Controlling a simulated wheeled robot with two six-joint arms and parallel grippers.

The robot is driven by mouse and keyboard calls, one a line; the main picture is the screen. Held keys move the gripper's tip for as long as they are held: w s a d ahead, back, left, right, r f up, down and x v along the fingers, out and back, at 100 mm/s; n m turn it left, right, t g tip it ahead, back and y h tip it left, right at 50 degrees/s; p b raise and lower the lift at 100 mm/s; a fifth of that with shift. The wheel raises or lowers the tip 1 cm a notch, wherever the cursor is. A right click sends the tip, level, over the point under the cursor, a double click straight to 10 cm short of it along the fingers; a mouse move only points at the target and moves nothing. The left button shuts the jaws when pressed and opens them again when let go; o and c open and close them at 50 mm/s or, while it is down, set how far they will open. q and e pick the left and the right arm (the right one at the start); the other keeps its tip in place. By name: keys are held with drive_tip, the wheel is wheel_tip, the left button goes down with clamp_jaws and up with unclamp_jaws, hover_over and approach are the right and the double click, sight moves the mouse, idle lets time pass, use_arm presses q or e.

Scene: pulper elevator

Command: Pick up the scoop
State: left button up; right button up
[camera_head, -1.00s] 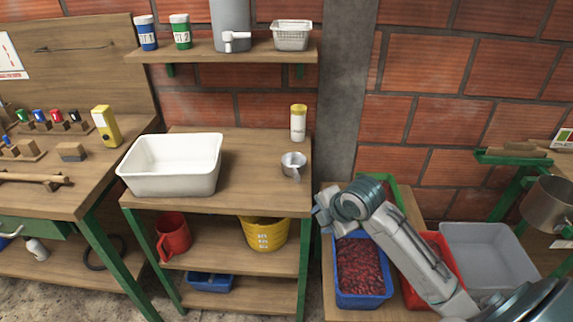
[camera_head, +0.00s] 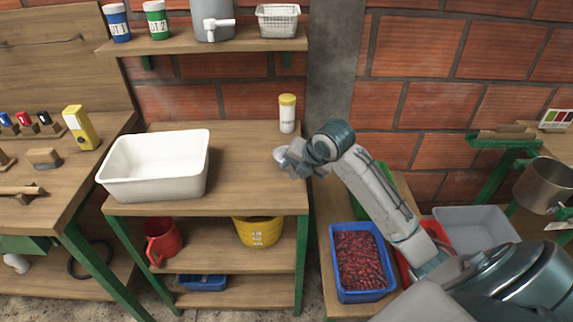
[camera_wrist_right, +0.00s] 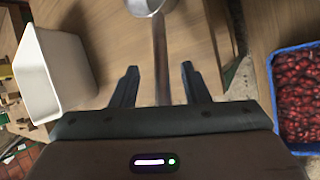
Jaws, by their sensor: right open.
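The metal scoop (camera_head: 280,154) lies on the right part of the wooden table (camera_head: 250,182), mostly hidden behind my right gripper (camera_head: 292,160) in the head view. In the right wrist view, the scoop's cup (camera_wrist_right: 147,5) is cut by the top edge. Its straight handle (camera_wrist_right: 160,50) runs down between the two open dark fingers of the right gripper (camera_wrist_right: 159,72), with a gap on both sides. I cannot tell whether the fingers are at the handle's height. My left gripper is not in view.
A white basin (camera_head: 152,185) stands on the table's left part. A white bottle with a yellow lid (camera_head: 287,113) stands behind the scoop. To the right, a blue crate (camera_head: 336,268) holds red berries. A shelf (camera_head: 210,47) hangs above.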

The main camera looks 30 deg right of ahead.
sight(291, 169)
drive_tip(key=x, duration=0.4)
drive_tip(key=shift+f, duration=0.15)
clamp_jaws()
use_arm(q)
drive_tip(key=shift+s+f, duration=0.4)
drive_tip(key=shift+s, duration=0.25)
